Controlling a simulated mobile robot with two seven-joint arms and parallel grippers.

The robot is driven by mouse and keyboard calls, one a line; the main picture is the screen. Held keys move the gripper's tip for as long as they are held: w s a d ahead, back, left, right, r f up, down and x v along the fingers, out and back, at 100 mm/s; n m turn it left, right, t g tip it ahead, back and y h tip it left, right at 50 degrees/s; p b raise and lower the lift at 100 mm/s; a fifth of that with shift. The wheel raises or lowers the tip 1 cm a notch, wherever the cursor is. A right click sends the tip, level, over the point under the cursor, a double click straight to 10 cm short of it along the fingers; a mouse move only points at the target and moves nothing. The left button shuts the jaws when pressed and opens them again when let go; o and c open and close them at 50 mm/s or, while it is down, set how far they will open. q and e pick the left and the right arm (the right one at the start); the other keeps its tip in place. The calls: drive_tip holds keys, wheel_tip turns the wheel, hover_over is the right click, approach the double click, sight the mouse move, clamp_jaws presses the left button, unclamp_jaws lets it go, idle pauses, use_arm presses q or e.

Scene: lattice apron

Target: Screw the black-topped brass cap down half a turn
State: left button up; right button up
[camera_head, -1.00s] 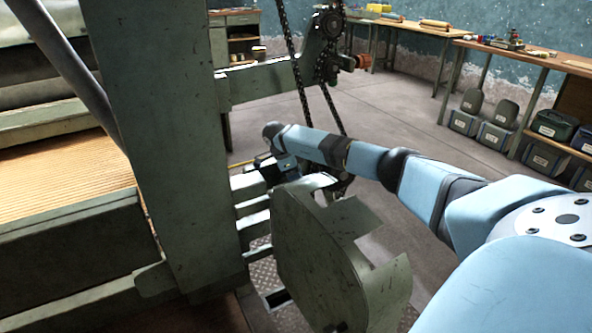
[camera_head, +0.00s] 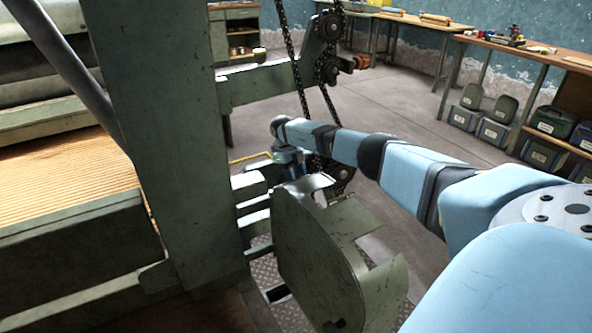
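The black-topped brass cap is not visible in the head view. My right arm comes in from the lower right and reaches over the green metal guard (camera_head: 322,255) toward the green machine frame. Its wrist is bent down behind the guard, near the stacked frame bars (camera_head: 252,205). The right gripper's fingers are hidden there, so I cannot tell what they touch. My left gripper is not in view.
A thick green upright (camera_head: 165,140) stands at left, beside a ribbed wooden bed (camera_head: 75,180). A chain (camera_head: 298,80) runs over sprockets on the machine's arm. Workbenches (camera_head: 540,65) with boxes below line the back. Floor between is clear.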

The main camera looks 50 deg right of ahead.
drive_tip(key=shift+m, duration=0.5)
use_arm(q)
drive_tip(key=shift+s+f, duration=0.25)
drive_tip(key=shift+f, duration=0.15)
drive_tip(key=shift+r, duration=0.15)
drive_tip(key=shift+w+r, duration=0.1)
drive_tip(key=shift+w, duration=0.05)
use_arm(e)
drive_tip(key=o, duration=0.9)
